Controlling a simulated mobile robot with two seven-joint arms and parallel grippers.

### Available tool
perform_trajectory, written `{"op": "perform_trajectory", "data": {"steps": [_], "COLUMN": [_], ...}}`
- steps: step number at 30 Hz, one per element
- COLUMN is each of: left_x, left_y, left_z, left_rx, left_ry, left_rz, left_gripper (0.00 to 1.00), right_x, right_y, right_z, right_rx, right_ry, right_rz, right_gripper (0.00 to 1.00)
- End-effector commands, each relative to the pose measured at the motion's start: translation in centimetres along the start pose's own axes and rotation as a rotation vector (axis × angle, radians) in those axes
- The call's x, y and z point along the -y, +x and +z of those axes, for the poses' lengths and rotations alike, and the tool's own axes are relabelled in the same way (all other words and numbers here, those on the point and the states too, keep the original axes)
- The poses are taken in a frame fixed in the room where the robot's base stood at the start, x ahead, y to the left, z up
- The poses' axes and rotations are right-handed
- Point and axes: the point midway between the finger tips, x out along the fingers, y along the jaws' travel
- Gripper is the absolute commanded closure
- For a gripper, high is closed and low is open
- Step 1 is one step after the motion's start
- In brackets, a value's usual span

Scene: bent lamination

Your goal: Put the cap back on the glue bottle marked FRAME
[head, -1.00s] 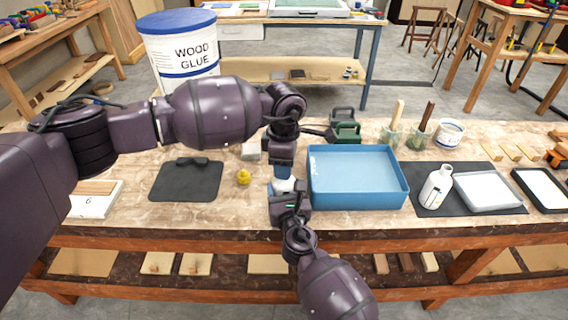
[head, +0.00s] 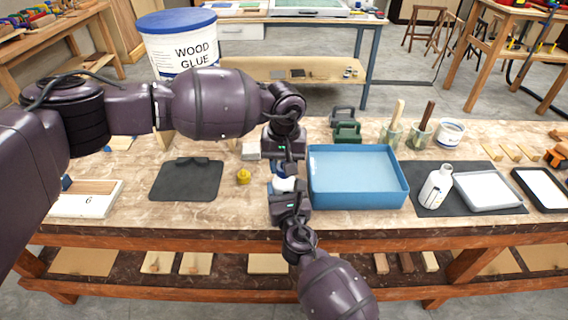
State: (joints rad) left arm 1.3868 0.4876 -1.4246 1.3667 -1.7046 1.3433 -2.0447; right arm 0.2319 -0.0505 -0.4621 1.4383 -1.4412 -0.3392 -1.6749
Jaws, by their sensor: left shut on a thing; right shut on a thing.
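A small white bottle (head: 284,184) stands between my two grippers in the head view, left of the blue tray. A patch of blue shows at its top, and its label cannot be read. My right gripper (head: 287,190) is shut on the bottle from the front. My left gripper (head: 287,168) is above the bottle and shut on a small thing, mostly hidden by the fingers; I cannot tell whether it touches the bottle. Another white bottle (head: 436,187) is on the dark mat at the right. A small yellow object (head: 243,177) sits on the bench to the left.
The blue tray (head: 398,192) stands close to the right of my grippers. Green weights (head: 346,132) and brush jars (head: 391,137) stand behind the tray.

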Motion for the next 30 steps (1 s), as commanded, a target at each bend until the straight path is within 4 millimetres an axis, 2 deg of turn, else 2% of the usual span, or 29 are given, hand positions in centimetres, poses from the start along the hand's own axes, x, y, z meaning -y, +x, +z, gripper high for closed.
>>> {"op": "perform_trajectory", "data": {"steps": [12, 18, 23, 30], "left_x": [-0.06, -0.05, -0.05, -0.05], "left_y": [-0.01, -0.02, -0.02, -0.01], "left_z": [0.04, 0.03, 0.03, 0.04], "left_rx": [0.000, 0.000, -0.001, 0.000], "left_ry": [0.609, 0.848, 0.931, 0.938], "left_rz": [0.002, 0.001, 0.002, 0.002], "left_gripper": [0.85, 0.85, 0.85, 0.85], "right_x": [0.00, 0.00, 0.00, 0.00], "right_y": [-0.01, -0.01, -0.01, -0.01], "right_z": [-0.07, -0.07, -0.07, -0.08], "right_rx": [-0.001, -0.001, -0.001, -0.002], "right_ry": [0.000, 0.000, 0.000, 0.000], "right_rz": [0.000, 0.000, 0.000, 0.000], "right_gripper": [1.00, 1.00, 1.00, 1.00]}}
